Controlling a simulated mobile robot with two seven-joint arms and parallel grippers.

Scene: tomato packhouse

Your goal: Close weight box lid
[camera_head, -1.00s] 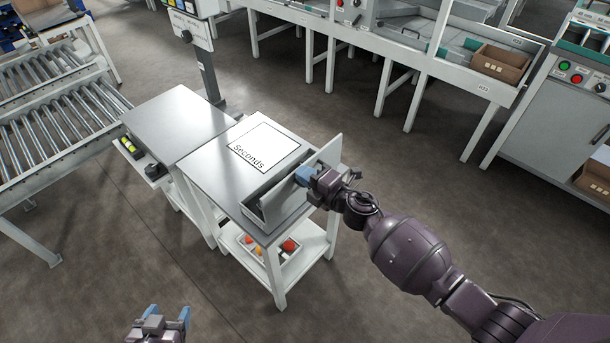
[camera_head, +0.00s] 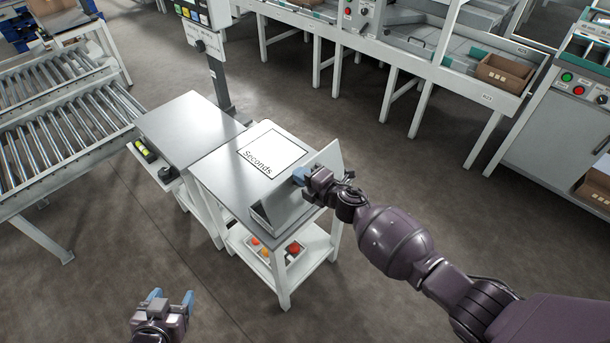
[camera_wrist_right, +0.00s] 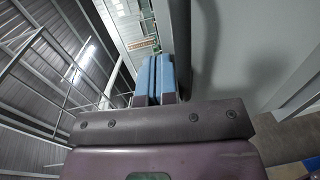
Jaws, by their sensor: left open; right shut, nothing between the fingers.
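The grey weight box (camera_head: 288,209) sits at the front right of the small table. Its lid (camera_head: 331,156) stands raised as a tilted panel at the box's right end. My right gripper (camera_head: 299,175) is shut and empty, its blue fingers over the box beside the lid. I cannot tell whether they touch the lid. The right wrist view shows the two blue fingertips (camera_wrist_right: 154,78) pressed together, close to a grey surface at right. My left gripper (camera_head: 170,299) is open and empty, low at the left, away from the table. The box's inside is mostly hidden.
A white "Seconds" sheet (camera_head: 271,155) lies behind the box. A second metal table (camera_head: 188,125) adjoins on the left, beside a roller conveyor (camera_head: 60,135). A lower shelf holds a tray of red and orange fruit (camera_head: 294,249). The floor to the right is clear.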

